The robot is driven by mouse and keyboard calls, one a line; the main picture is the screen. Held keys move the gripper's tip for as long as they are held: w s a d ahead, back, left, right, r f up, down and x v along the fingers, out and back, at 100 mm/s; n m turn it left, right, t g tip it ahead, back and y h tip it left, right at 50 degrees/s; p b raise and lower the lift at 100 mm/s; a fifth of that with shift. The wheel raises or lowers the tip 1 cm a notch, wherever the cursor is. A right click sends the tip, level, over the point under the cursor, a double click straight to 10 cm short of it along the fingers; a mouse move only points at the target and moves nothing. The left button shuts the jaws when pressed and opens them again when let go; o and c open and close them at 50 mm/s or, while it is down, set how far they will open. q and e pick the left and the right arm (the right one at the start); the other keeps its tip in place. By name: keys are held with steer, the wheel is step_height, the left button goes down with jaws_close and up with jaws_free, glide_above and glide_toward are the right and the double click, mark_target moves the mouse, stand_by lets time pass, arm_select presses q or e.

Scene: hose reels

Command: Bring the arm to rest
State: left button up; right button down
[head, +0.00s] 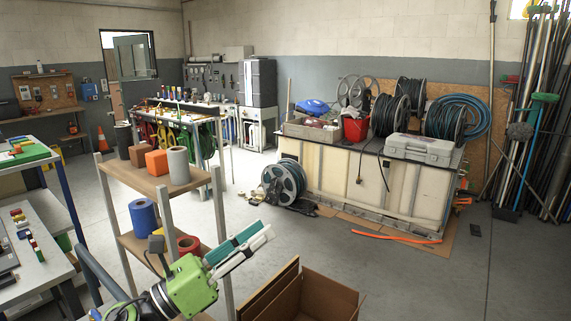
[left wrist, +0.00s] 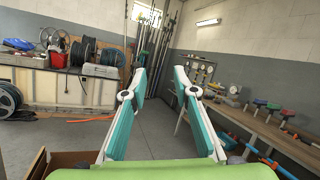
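My left gripper (head: 240,248) is at the bottom of the head view, a green body with teal and white fingers that point up and to the right. It is in the air between the wooden shelf rack and an open cardboard box. In the left wrist view the two fingers of my left gripper (left wrist: 158,85) stand apart with nothing between them, and the floor and far wall show through the gap. My right gripper and right arm are not in either view.
A shelf rack (head: 134,179) with rolls and blocks stands close on the left. The open cardboard box (head: 329,294) is just right of my gripper. A cream bench (head: 372,187) with hose reels stands behind. A workbench (left wrist: 270,128) lines the right wall.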

arm_select(q)
steer(key=w+a+f+n+t+y, duration=0.1)
steer(key=a+f+n+t+y, duration=0.25)
steer(key=n+y, duration=0.45)
steer(key=w+a+f+n+t+y, duration=0.1)
steer(key=a+f+n+t+y, duration=0.3)
steer(key=n, duration=0.8)
steer(key=s+a+f+n+g+y, duration=0.3)
steer(key=a+f+n, duration=0.1)
steer(key=f+n, duration=0.25)
steer(key=s+a+f+n+g+y, duration=0.3)
steer(key=a+f+n, duration=0.15)
steer(key=f, duration=0.35)
steer(key=s+d+f+n+g, duration=0.1)
steer(key=s+f+n+g, duration=0.4)
steer(key=s+f, duration=0.6)
steer(key=s+f+n+g, duration=0.5)
steer(key=s+f+g, duration=0.1)
steer(key=s, duration=0.8)
step_height(320, 180, down, 27)
steer(key=s+g, duration=0.1)
steer(key=s, duration=0.2)
steer(key=s+a+f+g, duration=0.1)
steer(key=s+a+f, duration=0.2)
steer(key=s+f, duration=1.2)
steer(key=shift+s+f, duration=0.4)
steer(key=shift+s, duration=0.4)
